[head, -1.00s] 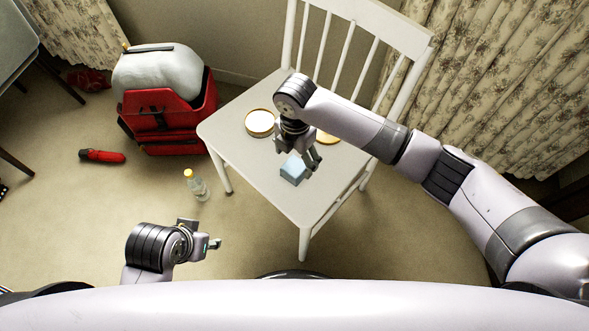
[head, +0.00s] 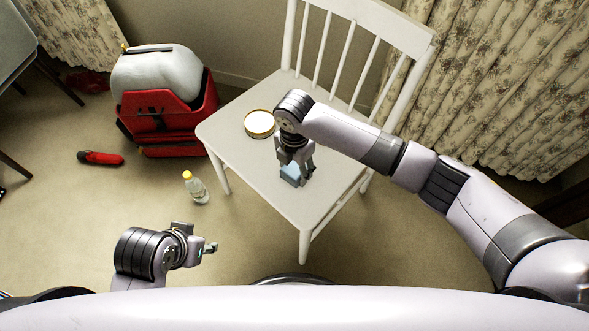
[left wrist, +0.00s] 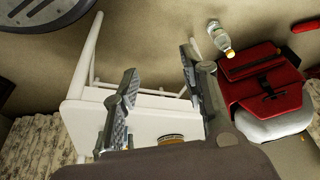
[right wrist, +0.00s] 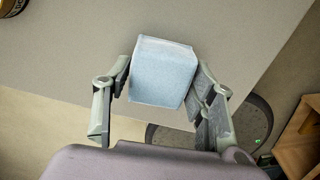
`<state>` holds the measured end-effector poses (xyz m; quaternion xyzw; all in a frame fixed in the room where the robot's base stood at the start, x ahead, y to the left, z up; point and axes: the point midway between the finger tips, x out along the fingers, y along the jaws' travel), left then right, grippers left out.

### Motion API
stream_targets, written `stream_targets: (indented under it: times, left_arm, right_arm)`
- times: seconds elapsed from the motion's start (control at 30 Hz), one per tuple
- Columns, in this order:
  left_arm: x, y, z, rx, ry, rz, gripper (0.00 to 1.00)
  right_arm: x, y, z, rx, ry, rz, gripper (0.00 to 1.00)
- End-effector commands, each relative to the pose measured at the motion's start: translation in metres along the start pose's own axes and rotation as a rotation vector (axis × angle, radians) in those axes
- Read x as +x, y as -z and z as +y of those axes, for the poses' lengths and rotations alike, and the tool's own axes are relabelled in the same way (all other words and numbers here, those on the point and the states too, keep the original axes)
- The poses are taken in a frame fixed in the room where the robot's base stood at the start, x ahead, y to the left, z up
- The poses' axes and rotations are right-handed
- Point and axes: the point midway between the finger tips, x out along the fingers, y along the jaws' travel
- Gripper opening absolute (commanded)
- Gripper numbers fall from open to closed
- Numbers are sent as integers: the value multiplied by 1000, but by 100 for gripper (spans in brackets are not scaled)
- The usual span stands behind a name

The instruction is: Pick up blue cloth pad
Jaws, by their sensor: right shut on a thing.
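The blue cloth pad (head: 290,172) is a light blue block at the chair seat, partly hidden by my right gripper in the head view. In the right wrist view the pad (right wrist: 163,72) sits between the two fingers. My right gripper (right wrist: 165,92) is shut on it, with a finger against each side. From above, my right gripper (head: 296,168) points down over the seat; I cannot tell whether the pad is clear of it. My left gripper (head: 212,243) is away from the chair at lower left. In the left wrist view the left gripper (left wrist: 157,70) has its fingers apart and empty.
The white chair (head: 230,135) carries a round gold-rimmed tin (head: 260,123). A red suitcase (head: 180,118) with a pale bundle and a red object (head: 100,158) are at left.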

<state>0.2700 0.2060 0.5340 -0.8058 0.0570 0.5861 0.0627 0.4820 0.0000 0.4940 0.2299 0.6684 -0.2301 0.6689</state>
Motion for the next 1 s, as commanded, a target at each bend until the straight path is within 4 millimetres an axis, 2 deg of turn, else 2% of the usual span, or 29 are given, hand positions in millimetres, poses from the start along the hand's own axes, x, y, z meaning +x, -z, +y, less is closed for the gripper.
stream_targets:
  times: [0.33, 0.67, 0.77, 0.9, 1.0]
  left_arm:
    - [0, 0, 0, 0, 0, 0, 40]
    - [-2, 1, 0, 0, 0, 0, 40]
    - [-5, 2, 0, 0, 0, 0, 40]
    - [-14, 5, 0, 0, 0, 4, 40]
    - [16, 3, 1, 0, -4, -19, 40]
  right_arm:
    - [0, 0, 0, 0, 0, 0, 24]
    - [-5, 0, 0, 0, -1, 0, 24]
    - [-14, 0, 1, -1, -3, 0, 24]
    - [-38, 0, 1, -2, -4, -2, 24]
    - [-61, -1, 1, -1, -5, -1, 24]
